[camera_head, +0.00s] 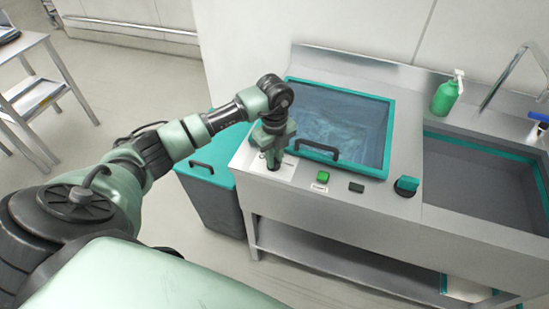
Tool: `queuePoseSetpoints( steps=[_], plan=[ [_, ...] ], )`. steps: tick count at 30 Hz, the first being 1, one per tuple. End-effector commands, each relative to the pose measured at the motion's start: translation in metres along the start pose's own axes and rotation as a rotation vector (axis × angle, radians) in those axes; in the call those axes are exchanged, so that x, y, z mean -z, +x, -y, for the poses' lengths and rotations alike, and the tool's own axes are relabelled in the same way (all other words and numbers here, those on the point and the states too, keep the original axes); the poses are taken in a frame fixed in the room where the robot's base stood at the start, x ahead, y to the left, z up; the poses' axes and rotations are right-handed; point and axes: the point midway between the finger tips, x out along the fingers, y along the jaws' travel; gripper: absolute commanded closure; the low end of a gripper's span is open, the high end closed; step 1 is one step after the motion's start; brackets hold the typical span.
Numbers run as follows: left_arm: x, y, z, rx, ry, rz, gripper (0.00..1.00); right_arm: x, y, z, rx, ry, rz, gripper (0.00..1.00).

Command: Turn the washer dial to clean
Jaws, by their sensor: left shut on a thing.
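My left gripper (273,160) points down at the front left of the steel washer counter (340,212). It is shut on the washer dial, which sits over a white label plate (286,172). The gripper hides nearly all of the dial and much of the label, so I cannot tell where the dial points. The washer lid (345,115) is a clear pane in a teal frame with a dark handle, and it is closed. My right gripper is not in view.
On the counter's front are a green button (322,177), a dark switch (356,187) and a teal knob (406,186). A sink (480,170) is at right, with a green soap bottle (446,97) behind. A teal bin (212,180) stands left of the counter.

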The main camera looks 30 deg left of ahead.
Motion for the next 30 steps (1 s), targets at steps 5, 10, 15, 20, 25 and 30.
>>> queuePoseSetpoints(
  steps=[5,10,15,20,25,30],
  plan=[
    [-0.001,0.001,0.000,0.004,0.119,0.002,1.00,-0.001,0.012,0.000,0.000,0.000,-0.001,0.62],
    [-0.001,0.002,0.000,0.004,0.272,0.003,1.00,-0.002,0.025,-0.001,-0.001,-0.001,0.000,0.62],
    [-0.001,0.002,-0.001,0.003,0.434,0.002,1.00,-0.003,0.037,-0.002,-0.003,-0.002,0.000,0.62],
    [-0.001,0.002,-0.002,0.004,0.588,0.002,1.00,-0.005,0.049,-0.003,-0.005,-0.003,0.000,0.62],
    [-0.002,0.002,-0.002,0.004,0.747,0.003,1.00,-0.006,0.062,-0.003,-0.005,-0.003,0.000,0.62],
    [-0.003,0.002,-0.002,0.005,0.909,0.004,1.00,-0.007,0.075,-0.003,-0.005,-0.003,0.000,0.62]
  ],
)
